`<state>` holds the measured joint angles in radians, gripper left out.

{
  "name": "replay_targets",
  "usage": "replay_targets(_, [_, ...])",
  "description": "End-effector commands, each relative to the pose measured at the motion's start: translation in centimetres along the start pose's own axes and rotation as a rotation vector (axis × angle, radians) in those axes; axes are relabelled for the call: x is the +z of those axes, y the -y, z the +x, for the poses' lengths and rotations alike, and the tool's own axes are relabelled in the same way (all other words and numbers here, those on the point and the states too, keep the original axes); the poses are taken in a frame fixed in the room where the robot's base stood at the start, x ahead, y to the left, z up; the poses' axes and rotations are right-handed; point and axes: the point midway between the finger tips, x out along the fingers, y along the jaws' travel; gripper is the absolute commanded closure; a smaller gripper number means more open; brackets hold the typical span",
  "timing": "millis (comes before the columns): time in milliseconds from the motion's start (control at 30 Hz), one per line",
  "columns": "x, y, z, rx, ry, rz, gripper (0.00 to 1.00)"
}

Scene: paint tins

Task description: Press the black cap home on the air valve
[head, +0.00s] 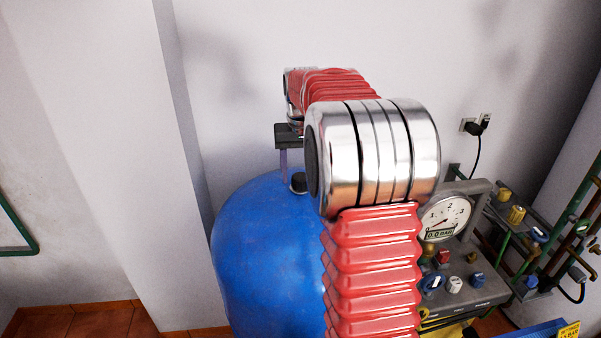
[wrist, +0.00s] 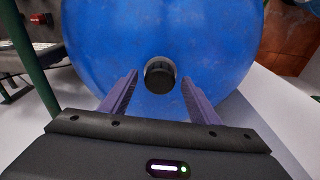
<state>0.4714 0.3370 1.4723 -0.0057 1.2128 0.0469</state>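The black cap (wrist: 160,78) is a short dark cylinder with a paler rim. It stands out from the big round blue body (wrist: 110,35) in the wrist view. In the head view the cap (head: 298,184) sits near the top of the blue body (head: 262,245), partly behind my arm. The valve under the cap is hidden, so I cannot tell how far on it sits. My gripper (wrist: 160,75) is open, with its two purple fingers spread to the left and right of the cap. Gaps show on both sides. I cannot tell whether the fingertips reach past it.
A panel with a round gauge (head: 444,217) and several coloured knobs stands at the right in the head view. Pipes (head: 560,225) run at the far right. A white wall column (head: 125,150) is at the left. My arm hides part of the blue body.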

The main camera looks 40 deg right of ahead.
Motion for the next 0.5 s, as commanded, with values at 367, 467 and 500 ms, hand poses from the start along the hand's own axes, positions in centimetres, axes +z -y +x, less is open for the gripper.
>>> replay_targets(367, [-0.1, 0.0, -0.4, 0.000, -0.002, 0.000, 0.42])
replay_targets(467, [-0.1, 0.0, -1.1, 0.000, -0.003, 0.000, 0.42])
replay_targets(500, [-0.1, 0.0, -1.6, 0.000, -0.003, 0.000, 0.42])
